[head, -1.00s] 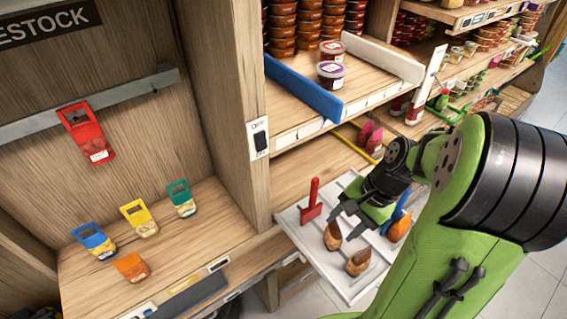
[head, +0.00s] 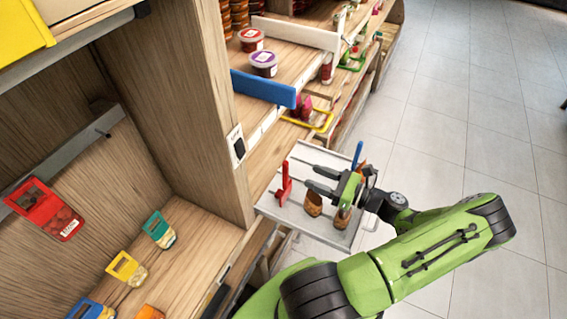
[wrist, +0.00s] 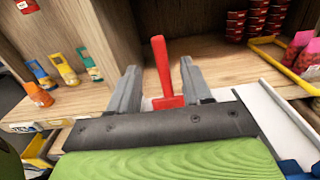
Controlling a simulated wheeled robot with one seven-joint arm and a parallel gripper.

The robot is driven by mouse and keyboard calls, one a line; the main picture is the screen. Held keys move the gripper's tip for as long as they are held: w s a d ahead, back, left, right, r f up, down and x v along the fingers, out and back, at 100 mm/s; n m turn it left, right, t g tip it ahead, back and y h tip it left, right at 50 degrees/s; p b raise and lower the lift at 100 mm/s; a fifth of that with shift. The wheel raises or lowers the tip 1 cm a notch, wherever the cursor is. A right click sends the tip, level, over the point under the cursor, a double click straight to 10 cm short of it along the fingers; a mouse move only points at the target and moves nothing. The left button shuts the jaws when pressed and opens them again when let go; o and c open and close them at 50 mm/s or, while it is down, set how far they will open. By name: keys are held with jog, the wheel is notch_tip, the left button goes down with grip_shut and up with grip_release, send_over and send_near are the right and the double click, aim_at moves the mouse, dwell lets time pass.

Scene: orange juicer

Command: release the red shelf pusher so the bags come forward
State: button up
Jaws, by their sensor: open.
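The red pusher (head: 284,184) stands upright on a white slatted shelf tray (head: 275,207). In the wrist view the red pusher (wrist: 162,72) shows between my fingertips, a little beyond them. My gripper (head: 312,179) is open, level with the pusher and just right of it, its fingers pointing at it. The gripper (wrist: 158,80) frames the red upright in the wrist view; I cannot tell if it touches. Brown bags (head: 313,204) stand on the tray, one partly hidden by my gripper. A blue pusher (head: 357,154) stands at the tray's far right.
A wooden shelf post (head: 210,110) with a switch rises left of the tray. A yellow frame (head: 322,121) and pink bags (head: 305,106) lie on the shelf behind. Coloured bags, one green-topped (head: 159,230), sit at left. The floor at right is clear.

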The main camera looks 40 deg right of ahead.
aim_at(288, 166)
jog(key=p+x, duration=0.1)
jog(key=x, duration=0.9)
jog(key=shift+w+a, duration=0.1)
jog(key=shift+a, duration=0.05)
grip_shut()
